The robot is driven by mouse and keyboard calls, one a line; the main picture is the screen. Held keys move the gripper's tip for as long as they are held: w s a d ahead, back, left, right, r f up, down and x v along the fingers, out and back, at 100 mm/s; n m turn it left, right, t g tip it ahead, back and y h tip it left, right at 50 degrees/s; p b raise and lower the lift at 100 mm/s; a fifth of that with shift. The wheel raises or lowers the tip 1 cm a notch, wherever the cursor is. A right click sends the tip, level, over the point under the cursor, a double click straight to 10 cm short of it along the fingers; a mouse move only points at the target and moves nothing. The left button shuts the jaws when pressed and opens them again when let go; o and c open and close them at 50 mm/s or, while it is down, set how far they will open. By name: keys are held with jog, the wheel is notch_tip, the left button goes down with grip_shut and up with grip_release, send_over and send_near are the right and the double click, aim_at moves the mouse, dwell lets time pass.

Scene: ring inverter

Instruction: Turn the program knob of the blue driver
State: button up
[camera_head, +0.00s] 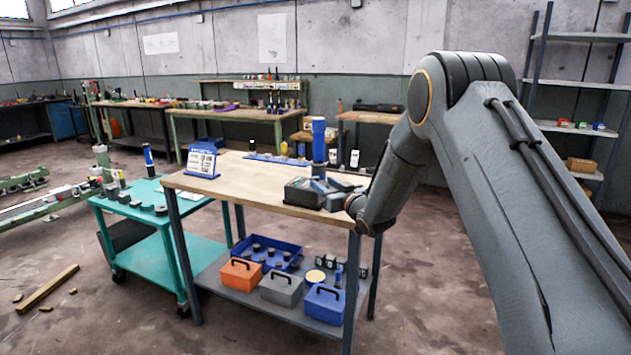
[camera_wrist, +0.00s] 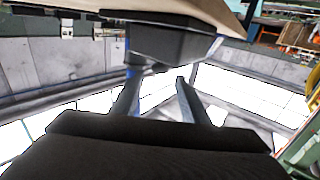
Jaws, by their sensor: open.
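The blue driver (camera_head: 319,138) stands upright at the right end of the wooden workbench top (camera_head: 250,185). A dark box-like base (camera_head: 300,192) sits beside its foot. I cannot make out the program knob in either view. My gripper (camera_head: 335,187) is low over the bench's right end, close to the driver and the dark base. In the wrist view, which looks upside down, my gripper (camera_wrist: 158,88) has its two fingers apart with nothing held between them. A dark block (camera_wrist: 165,42) shows just beyond the fingertips, with a blue part by the left finger.
A blue-framed sign (camera_head: 201,160) and a low blue rack (camera_head: 276,160) stand on the bench. The lower shelf holds an orange box (camera_head: 241,274), a grey box (camera_head: 281,289) and a blue box (camera_head: 324,304). A teal cart (camera_head: 150,215) stands at left. The bench's front middle is clear.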

aim_at(317, 179)
jog(key=x, duration=0.7)
jog(key=shift+p, duration=0.35)
jog(key=shift+s, duration=0.1)
jog(key=c, duration=0.9)
